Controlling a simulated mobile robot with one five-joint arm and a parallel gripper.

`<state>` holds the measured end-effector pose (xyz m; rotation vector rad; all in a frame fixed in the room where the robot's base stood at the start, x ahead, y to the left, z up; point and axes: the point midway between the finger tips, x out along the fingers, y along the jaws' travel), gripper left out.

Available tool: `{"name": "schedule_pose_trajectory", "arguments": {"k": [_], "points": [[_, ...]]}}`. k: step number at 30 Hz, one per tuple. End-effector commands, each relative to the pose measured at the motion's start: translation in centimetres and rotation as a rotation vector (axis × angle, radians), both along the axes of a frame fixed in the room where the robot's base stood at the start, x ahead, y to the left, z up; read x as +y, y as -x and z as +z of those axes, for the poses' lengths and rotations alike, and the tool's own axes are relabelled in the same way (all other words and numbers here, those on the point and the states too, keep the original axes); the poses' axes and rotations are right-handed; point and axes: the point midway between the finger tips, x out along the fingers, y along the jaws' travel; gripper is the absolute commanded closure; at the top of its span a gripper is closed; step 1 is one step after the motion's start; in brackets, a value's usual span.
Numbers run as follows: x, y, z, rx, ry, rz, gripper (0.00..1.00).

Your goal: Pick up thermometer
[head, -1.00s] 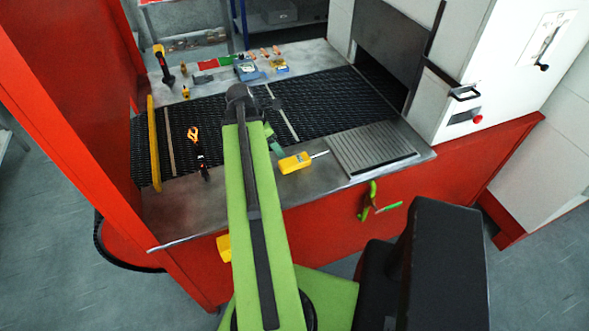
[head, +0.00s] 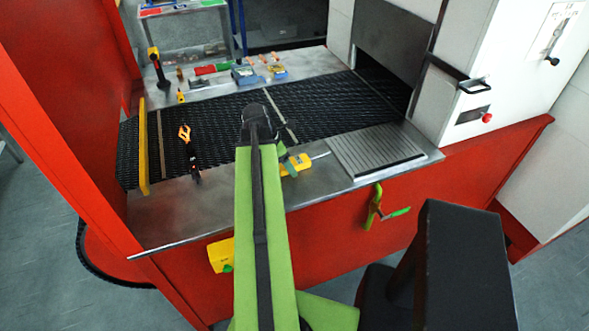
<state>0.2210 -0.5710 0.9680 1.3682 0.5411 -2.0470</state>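The thermometer appears to be the yellow handheld device (head: 298,165) with a thin metal probe pointing right. It lies on the steel front ledge, left of the ribbed plate. My green arm reaches out over the ledge and the belt. A small green part at its far end, seemingly my gripper (head: 287,160), shows just right of the arm and overlaps the thermometer's left end in the picture. Most of the gripper is hidden behind the arm. I cannot tell whether it touches the thermometer, or whether its fingers are open.
The black mesh belt (head: 215,124) runs behind the ledge into the white machine (head: 480,75). A black tool with orange handles (head: 185,134) lies left of the arm. A yellow bar (head: 143,150) crosses the belt's left end. A ribbed plate (head: 375,151) lies at right.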

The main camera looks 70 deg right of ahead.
Motion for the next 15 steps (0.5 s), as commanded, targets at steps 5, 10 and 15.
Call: {"name": "schedule_pose_trajectory", "arguments": {"k": [5, 10, 15], "points": [[0.01, -0.01, 0.17, 0.000, 0.000, 0.000, 0.40], [0.01, 0.01, 0.16, 0.000, 0.000, -0.001, 0.63], [0.00, 0.01, 0.16, 0.000, 0.000, -0.001, 0.85]]}}
